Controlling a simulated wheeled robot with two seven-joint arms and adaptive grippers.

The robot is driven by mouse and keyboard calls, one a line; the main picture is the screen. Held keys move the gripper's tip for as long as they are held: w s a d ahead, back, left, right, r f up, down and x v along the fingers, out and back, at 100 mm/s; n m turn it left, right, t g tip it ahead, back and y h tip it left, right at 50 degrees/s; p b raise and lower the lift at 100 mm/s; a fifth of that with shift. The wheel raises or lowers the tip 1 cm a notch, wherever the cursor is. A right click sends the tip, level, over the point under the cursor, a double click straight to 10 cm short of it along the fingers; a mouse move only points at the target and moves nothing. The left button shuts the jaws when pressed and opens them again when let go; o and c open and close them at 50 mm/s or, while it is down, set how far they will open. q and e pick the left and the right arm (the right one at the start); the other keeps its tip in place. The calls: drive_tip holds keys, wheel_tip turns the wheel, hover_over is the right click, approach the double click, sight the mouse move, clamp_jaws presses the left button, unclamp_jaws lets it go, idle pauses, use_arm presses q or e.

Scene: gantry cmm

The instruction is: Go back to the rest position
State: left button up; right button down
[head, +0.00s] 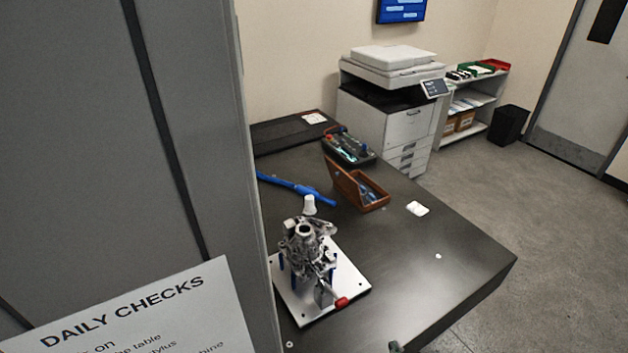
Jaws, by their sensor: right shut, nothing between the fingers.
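Only a small dark tip of my right gripper (396,347) shows at the bottom edge of the head view, over the front of the dark table (440,270). It is shut and holds nothing; most of it is cut off by the frame. It is apart from the metal part on its fixture plate (350,290), which stands up and to the left of it. My left gripper is not in view.
A grey column (110,130) with a "DAILY CHECKS" sign (150,315) blocks the left side. The table's right part is mostly clear.

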drive_tip(key=s+d+f+m+g+h, duration=0.15)
drive_tip(key=s+d+g, duration=0.25)
drive_tip(key=s, duration=0.5)
drive_tip(key=s+d+f+g+h, duration=0.1)
drive_tip(key=s+d+f+g, duration=0.25)
drive_tip(key=s, duration=0.45)
drive_tip(key=s+d+f+m+g+h, duration=0.1)
drive_tip(key=s+d+g, duration=0.25)
drive_tip(key=s, duration=0.55)
drive_tip(key=s+a+f+n+g, duration=0.1)
drive_tip(key=s+f+g, duration=0.15)
drive_tip(key=f, duration=2.65)
drive_tip(key=s+f, duration=1.7)
drive_tip(key=s, duration=0.3)
drive_tip(key=shift+s+a+f+n+g, duration=0.25)
drive_tip(key=shift+s+f+n+g, duration=0.1)
drive_tip(key=shift+s+g, duration=0.1)
drive_tip(key=shift+y, duration=0.25)
